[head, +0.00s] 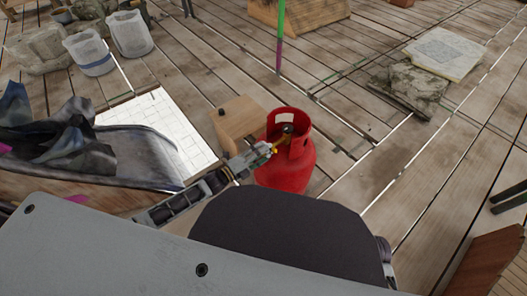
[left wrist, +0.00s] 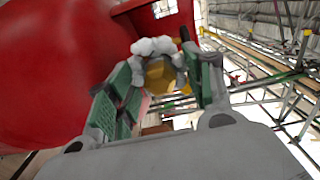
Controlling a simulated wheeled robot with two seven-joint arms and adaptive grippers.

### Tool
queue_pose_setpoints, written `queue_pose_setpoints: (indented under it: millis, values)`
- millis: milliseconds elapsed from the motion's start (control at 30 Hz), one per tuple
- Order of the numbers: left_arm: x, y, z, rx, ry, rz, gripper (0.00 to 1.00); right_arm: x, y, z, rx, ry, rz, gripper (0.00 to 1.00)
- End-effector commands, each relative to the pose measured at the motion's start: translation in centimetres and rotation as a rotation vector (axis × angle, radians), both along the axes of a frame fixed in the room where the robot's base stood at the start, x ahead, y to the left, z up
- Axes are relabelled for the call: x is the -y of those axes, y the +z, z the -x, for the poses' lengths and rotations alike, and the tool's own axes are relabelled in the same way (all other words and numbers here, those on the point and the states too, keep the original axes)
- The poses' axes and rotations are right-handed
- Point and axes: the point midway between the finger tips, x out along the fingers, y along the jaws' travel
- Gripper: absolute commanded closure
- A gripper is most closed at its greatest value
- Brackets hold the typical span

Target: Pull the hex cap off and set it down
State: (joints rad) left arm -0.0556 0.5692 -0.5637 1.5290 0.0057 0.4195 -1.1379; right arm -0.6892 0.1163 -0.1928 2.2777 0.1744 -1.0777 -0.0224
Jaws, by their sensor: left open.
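A red gas cylinder (head: 284,172) with an open collar stands on the planks in the head view. Its red wall fills the left of the left wrist view (left wrist: 60,75). A brass-yellow hex cap (left wrist: 158,76) shows in the left wrist view, with a pale grey lumpy part above and around it. My left gripper (head: 264,150) reaches in from the left at the collar's opening. It is open, with its green-padded fingers on either side of the cap. Whether the pads touch the cap cannot be told. My right gripper is not in view.
A wooden block (head: 238,120) stands just left of the cylinder. A white tiled sheet (head: 180,135) lies further left, beside dark crumpled cloth (head: 65,130). Translucent buckets (head: 130,35) stand at the back left.

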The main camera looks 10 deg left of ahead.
Motion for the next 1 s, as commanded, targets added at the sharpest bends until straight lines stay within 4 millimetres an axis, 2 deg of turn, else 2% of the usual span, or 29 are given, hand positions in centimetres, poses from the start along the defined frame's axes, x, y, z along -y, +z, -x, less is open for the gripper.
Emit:
queue_pose_setpoints:
  millis: [167,567,1000]
  values:
    - [0.0,-0.04,0.0,-0.001,0.0,0.001,0.49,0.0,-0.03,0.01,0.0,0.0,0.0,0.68]
    - [0.0,-0.03,0.0,-0.001,0.0,0.001,1.0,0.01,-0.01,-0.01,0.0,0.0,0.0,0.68]
    - [-0.25,-0.03,0.37,-0.002,0.0,0.001,1.0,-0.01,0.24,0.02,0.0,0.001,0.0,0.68]
